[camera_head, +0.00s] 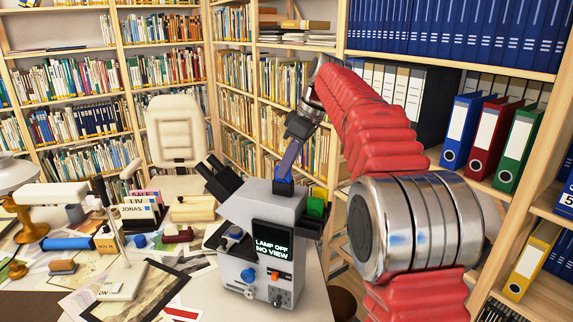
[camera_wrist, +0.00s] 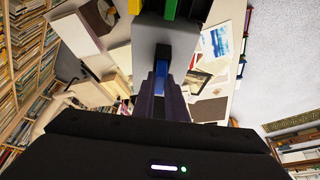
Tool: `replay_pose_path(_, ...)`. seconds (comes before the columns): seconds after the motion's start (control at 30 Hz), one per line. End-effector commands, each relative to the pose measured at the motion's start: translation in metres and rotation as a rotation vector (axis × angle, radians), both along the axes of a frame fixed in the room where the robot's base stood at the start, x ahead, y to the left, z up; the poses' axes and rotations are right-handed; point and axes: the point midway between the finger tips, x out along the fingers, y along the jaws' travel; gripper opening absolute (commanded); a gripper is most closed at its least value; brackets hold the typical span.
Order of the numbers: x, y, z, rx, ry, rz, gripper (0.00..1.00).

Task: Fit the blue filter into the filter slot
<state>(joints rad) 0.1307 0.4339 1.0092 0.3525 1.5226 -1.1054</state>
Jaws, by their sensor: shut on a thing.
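The grey microscope (camera_head: 262,225) stands on the desk, its screen (camera_head: 273,249) reading "LAMP OFF NO VIEW". My gripper (camera_head: 289,162) reaches down to the microscope's top and is shut on the blue filter (camera_head: 283,187). The filter's blue end shows below the fingers, at the microscope's top. In the wrist view my gripper (camera_wrist: 161,90) points at the microscope (camera_wrist: 166,32), with the blue filter (camera_wrist: 160,72) between the fingertips. The filter slot is hidden by filter and fingers; I cannot tell how deep the filter sits.
A green piece (camera_head: 315,207) sits in a dark holder at the microscope's right side; it also shows in the wrist view (camera_wrist: 169,9) beside a yellow piece (camera_wrist: 134,6). The black eyepieces (camera_head: 218,177) rise at the left. Papers, a lamp and stationery crowd the desk's left. Bookshelves surround it.

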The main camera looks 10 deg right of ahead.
Motion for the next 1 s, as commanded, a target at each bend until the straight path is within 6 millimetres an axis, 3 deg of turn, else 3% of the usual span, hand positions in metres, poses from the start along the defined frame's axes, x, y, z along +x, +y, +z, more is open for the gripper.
replay_pose_path(0.17, 0.000, 0.000, -0.003, 0.000, 0.000, 0.000, 0.00)
replay_pose_path(0.2, 0.000, 0.000, -0.003, 0.000, 0.000, 0.000, 0.14)
replay_pose_path(0.5, 0.000, 0.000, -0.003, 0.000, 0.000, 0.000, 0.34)
replay_pose_path(0.8, 0.000, -0.001, -0.001, 0.000, 0.000, 0.000, 0.34)
replay_pose_path(1.0, -0.003, -0.006, 0.013, 0.000, -0.002, -0.001, 0.34)
